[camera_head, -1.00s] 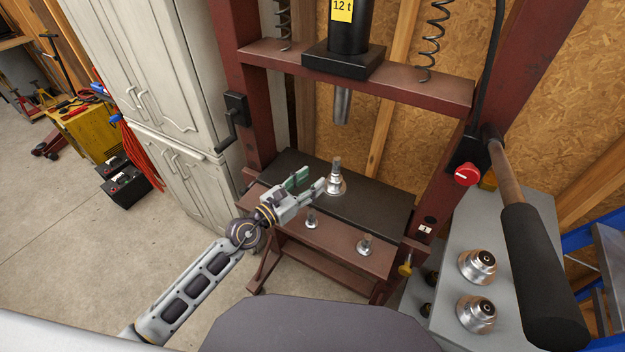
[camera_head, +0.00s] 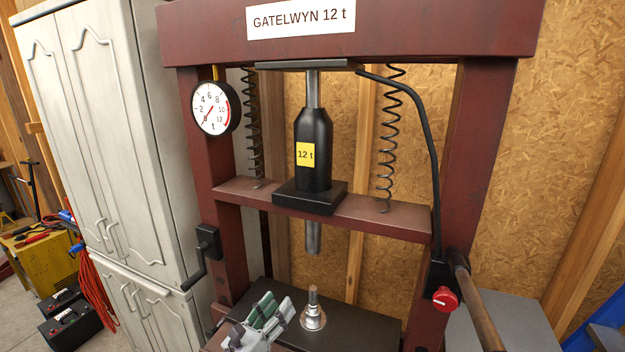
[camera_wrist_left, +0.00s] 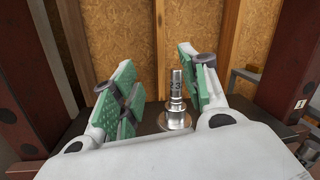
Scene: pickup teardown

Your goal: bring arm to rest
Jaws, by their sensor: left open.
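My left gripper (camera_head: 268,317) is at the bottom of the head view, in front of the press. Its green-padded fingers are apart and empty; they also show in the left wrist view (camera_wrist_left: 160,88). A metal stepped part with an upright pin (camera_head: 313,314) stands on the dark press bed, just right of the fingertips in the head view. In the left wrist view the part (camera_wrist_left: 176,112) appears between the fingers, beyond them, with dark markings on its pin. I cannot tell whether any finger touches it. My right gripper is not in view.
The red press frame (camera_head: 340,37) surrounds the bed, with the black ram (camera_head: 313,150) above the part. A gauge (camera_head: 213,108) and a crank handle (camera_head: 200,257) are on the left post. A lever (camera_head: 476,300) and red knob (camera_head: 445,299) are at right. A pale cabinet (camera_head: 100,130) stands left.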

